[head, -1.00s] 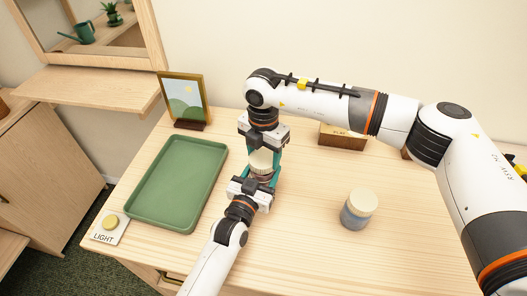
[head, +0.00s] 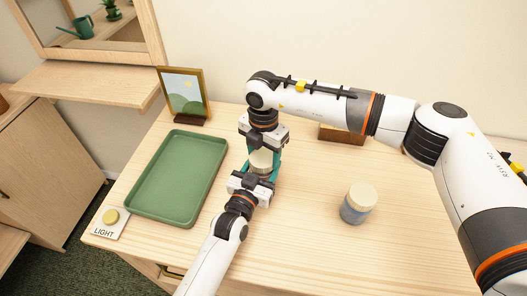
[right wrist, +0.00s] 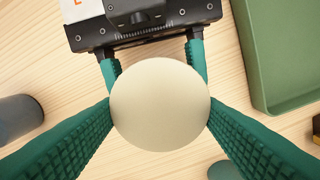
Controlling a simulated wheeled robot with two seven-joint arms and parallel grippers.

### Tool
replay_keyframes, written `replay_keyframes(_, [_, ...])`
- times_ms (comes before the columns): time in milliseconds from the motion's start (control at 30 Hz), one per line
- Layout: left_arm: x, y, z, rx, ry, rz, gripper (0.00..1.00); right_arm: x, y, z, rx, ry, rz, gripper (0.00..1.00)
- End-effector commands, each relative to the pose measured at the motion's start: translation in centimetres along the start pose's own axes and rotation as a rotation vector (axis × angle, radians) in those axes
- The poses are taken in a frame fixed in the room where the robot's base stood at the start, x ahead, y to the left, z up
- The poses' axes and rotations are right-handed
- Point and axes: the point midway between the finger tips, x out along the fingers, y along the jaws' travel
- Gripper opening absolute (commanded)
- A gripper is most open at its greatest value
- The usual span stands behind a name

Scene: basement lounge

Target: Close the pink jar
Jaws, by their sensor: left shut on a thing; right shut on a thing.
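A round cream lid (right wrist: 160,104) fills the middle of the right wrist view, between the two green fingers of my right gripper (right wrist: 160,112). In the head view my right gripper (head: 263,157) comes down from above, shut on this lid (head: 261,160). My left gripper (head: 260,175) comes from the front, its fingers shut around the jar body just below the lid. The jar body is almost wholly hidden by the lid and fingers, so its pink colour does not show clearly. I cannot tell whether the lid is seated on the rim.
A blue-grey jar with a cream lid (head: 357,203) stands to the right. A green tray (head: 178,178) lies to the left, with a LIGHT button (head: 110,218) and a picture frame (head: 184,95) near it. A wooden block (head: 342,135) stands behind. The front right of the table is clear.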

Motion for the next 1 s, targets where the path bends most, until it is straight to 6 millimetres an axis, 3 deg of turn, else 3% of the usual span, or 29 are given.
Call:
replay_keyframes(633, [0.0,-0.1,-0.1,-0.001,0.001,-0.001,0.18,1.6,0.1,0.0,0.001,-0.001,0.002,0.41])
replay_keyframes(800, [0.0,-0.1,0.0,-0.001,-0.001,-0.002,0.18,1.9,0.1,0.0,0.001,-0.001,0.004,0.29])
replay_keyframes(1000, [0.0,-0.2,0.0,-0.001,-0.003,-0.003,0.18,2.0,0.1,0.0,0.002,0.000,0.005,0.28])
